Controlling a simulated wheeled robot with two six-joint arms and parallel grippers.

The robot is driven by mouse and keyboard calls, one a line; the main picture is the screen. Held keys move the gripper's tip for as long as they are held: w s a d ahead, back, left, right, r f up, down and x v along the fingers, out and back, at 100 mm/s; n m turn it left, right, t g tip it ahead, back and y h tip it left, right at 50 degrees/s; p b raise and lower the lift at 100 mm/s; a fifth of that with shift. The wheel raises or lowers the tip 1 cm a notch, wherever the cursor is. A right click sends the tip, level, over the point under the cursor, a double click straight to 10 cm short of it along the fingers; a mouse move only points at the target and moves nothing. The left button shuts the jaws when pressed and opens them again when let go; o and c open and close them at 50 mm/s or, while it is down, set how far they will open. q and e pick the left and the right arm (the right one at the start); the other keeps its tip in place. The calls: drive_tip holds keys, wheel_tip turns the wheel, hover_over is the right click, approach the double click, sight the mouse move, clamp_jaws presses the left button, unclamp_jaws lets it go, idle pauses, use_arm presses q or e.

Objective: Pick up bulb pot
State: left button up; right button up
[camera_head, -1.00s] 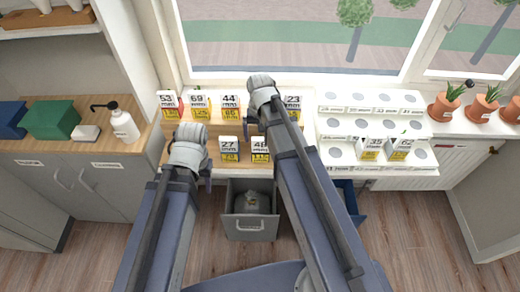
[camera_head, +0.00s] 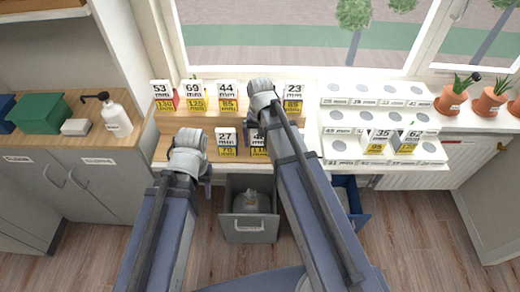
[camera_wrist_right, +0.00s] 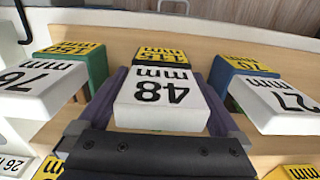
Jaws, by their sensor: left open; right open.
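Several bulb pots with white number cards stand on a stepped wooden stand (camera_head: 184,152). The pot marked 48 (camera_wrist_right: 158,92) is between the two fingers of my open right gripper (camera_wrist_right: 160,105); I cannot tell whether they touch it. In the head view the 48 pot (camera_head: 258,146) is partly hidden by my right arm. Pots marked 27 (camera_head: 226,142) and 76 (camera_wrist_right: 40,82) stand on either side of it. My right gripper's fingers are mostly hidden in the head view. My left gripper (camera_head: 203,172) is open and empty in front of the stand's left part.
A white tiered holder (camera_head: 345,115) with round holes and cards 35 and 62 stands to the right. Potted plants (camera_head: 452,101) are on the sill. A soap bottle (camera_head: 117,119) and green box (camera_head: 38,113) are left.

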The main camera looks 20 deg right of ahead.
drive_tip(key=shift+f, duration=0.45)
use_arm(q)
drive_tip(key=shift+f, duration=0.35)
use_arm(e)
drive_tip(key=shift+r, duration=0.1)
drive_tip(key=shift+c, duration=0.2)
clamp_jaws()
wheel_tip(320, 180, up, 10)
drive_tip(key=p, duration=1)
wheel_tip(320, 180, down, 2)
drive_tip(key=shift+f+b, duration=0.1)
drive_tip(key=shift+b, duration=0.95)
use_arm(q)
wheel_tip(320, 180, up, 8)
drive_tip(key=shift+r, duration=0.15)
use_arm(e)
drive_tip(key=shift+r, duration=0.2)
